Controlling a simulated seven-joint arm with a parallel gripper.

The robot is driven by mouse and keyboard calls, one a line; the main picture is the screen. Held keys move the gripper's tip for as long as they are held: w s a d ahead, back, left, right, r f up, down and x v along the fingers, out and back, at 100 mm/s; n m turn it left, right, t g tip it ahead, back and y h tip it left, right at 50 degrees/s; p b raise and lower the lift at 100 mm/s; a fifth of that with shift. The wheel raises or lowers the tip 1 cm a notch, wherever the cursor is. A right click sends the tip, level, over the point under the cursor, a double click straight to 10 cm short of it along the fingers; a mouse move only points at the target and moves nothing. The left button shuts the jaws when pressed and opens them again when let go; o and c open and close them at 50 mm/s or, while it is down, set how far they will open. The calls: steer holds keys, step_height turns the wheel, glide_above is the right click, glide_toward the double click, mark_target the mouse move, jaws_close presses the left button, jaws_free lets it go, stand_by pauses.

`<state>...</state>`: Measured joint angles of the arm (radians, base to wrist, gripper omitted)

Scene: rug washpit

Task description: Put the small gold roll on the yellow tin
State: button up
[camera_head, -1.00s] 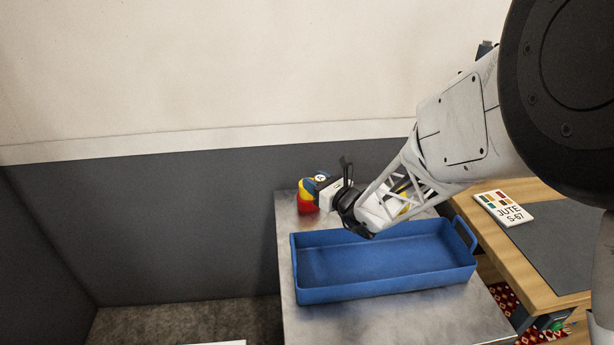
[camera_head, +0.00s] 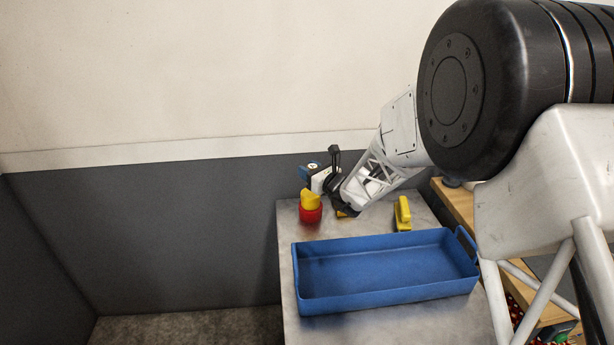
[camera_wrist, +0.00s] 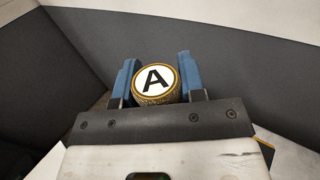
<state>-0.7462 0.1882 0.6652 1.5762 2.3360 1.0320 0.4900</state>
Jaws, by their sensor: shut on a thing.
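My gripper (camera_head: 312,169) is shut on a small round roll (camera_wrist: 155,84). In the wrist view its gold, rough side and white end with a black letter A show between the blue fingertips. In the head view the roll's white end (camera_head: 313,165) shows at the fingertips, above the back left of the metal table. Just below the gripper is a yellow piece (camera_head: 310,199) with a slanted top, on a round red piece (camera_head: 310,214). A gap shows between them and the fingers. Another yellow thing (camera_head: 344,213) is mostly hidden behind my wrist; I cannot tell which yellow thing is the tin.
A blue tray (camera_head: 385,297), empty, fills the front of the metal table (camera_head: 289,275). A yellow tool-like thing (camera_head: 403,214) stands behind the tray, to the right of my wrist. A dark grey wall (camera_head: 180,230) stands behind the table. A wooden bench (camera_head: 457,205) is at the right.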

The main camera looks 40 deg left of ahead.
steer(key=shift+w+a+f, duration=0.1)
steer(key=shift+w+a, duration=0.55)
steer(key=shift+a, duration=0.1)
steer(key=shift+w+a, duration=0.2)
steer(key=shift+a+f, duration=0.1)
steer(key=shift+f, duration=1.65)
steer(key=shift+f, duration=0.15)
steer(key=o, duration=0.9)
steer(key=s+d, duration=0.1)
steer(key=d, duration=1.1)
steer(key=shift+s, duration=0.4)
